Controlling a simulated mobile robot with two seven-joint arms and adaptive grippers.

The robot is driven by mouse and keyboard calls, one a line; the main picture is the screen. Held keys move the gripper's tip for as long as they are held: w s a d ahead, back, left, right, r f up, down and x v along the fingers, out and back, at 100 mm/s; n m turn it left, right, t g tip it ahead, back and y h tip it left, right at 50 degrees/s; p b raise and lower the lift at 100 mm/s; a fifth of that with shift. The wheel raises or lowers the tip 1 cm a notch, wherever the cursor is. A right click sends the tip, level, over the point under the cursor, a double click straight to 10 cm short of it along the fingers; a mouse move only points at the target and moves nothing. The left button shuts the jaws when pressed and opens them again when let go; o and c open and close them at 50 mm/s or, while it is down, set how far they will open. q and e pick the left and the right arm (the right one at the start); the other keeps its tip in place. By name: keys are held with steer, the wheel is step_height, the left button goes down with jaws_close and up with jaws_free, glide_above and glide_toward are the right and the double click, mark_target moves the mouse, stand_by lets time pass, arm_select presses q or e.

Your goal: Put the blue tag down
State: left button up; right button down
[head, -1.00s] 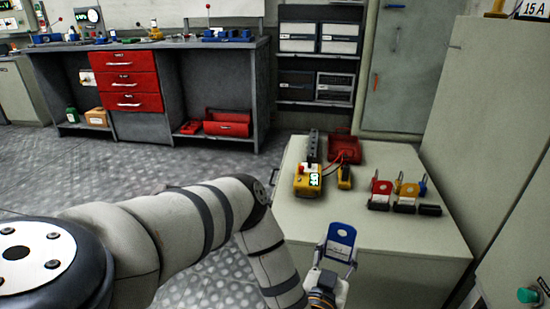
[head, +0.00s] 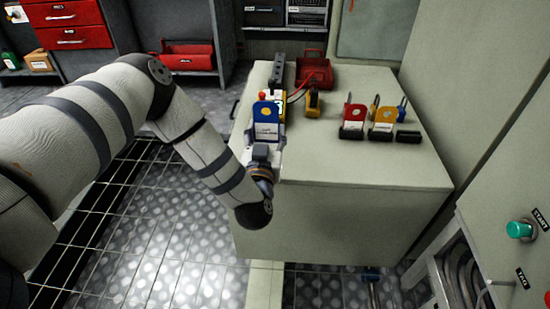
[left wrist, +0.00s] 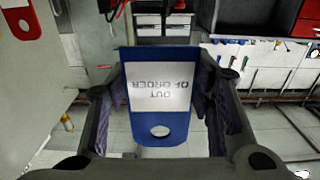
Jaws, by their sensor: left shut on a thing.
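My left gripper (head: 266,146) is shut on the blue tag (head: 267,109) and holds it upright near the left edge of the cream cabinet top (head: 345,160). In the left wrist view the blue tag (left wrist: 180,132) sits between the two fingers, its white "OUT OF ORDER" label upside down and its hole toward me. In the head view the tag partly hides a yellow device behind it. I cannot tell how high the tag is above the top. My right gripper is not in view.
A red tag (head: 351,113) and a yellow tag (head: 383,117) stand at the right of the top, beside a black block (head: 408,137). A yellow meter (head: 313,103) and a red box (head: 313,68) are at the back. The front and middle of the top are clear.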

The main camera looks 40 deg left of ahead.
arm_select(q)
steer(key=w+f, duration=0.1)
steer(key=f, duration=0.1)
steer(key=w+a+f+b, duration=0.1)
steer(key=f, duration=0.1)
steer(key=w+f+b, duration=0.1)
steer(key=w, duration=0.1)
steer(key=shift+a+f, duration=0.15)
steer(key=shift+f, duration=0.25)
steer(key=shift+w+f+b, duration=0.15)
steer(key=shift+f+b, duration=0.55)
steer(key=shift+f, duration=0.75)
steer(key=shift+f, duration=0.15)
steer(key=o, duration=1)
steer(key=shift+r, duration=0.25)
steer(key=p+v, duration=0.2)
steer(key=v, duration=1)
steer(key=shift+p, duration=0.35)
